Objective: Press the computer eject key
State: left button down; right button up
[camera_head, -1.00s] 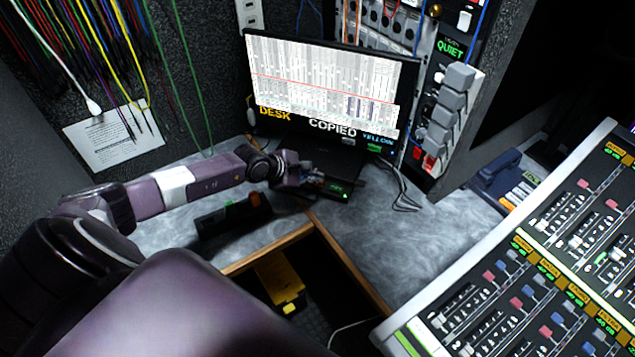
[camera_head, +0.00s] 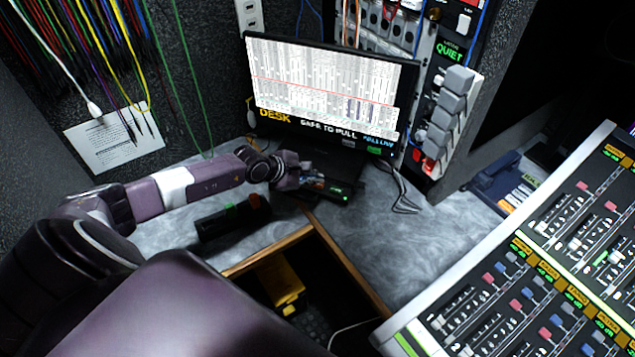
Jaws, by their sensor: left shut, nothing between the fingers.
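The computer screen (camera_head: 325,85) stands at the back on the grey desk. Its lower strip reads "DESK" and "SAFE TO PULL", with smaller blue text at the right that is hard to read. A small dark device (camera_head: 338,192) with a green light sits on the desk in front of the screen. My left gripper (camera_head: 318,184) is shut and empty, right at this device; I cannot tell whether it touches. No key marked eject can be made out; the gripper may hide it. My right gripper is not in view.
A black box (camera_head: 232,220) with a green and a red part lies below my left forearm. A mixing console (camera_head: 540,270) fills the right. A yellow thing (camera_head: 280,282) lies in the opening below the desk edge.

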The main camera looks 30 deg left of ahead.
aim_at(316, 186)
pick_arm(q)
jog(key=shift+r, duration=0.35)
notch_tip(316, 186, up, 5)
jog(key=p, duration=0.4)
dwell(0.8)
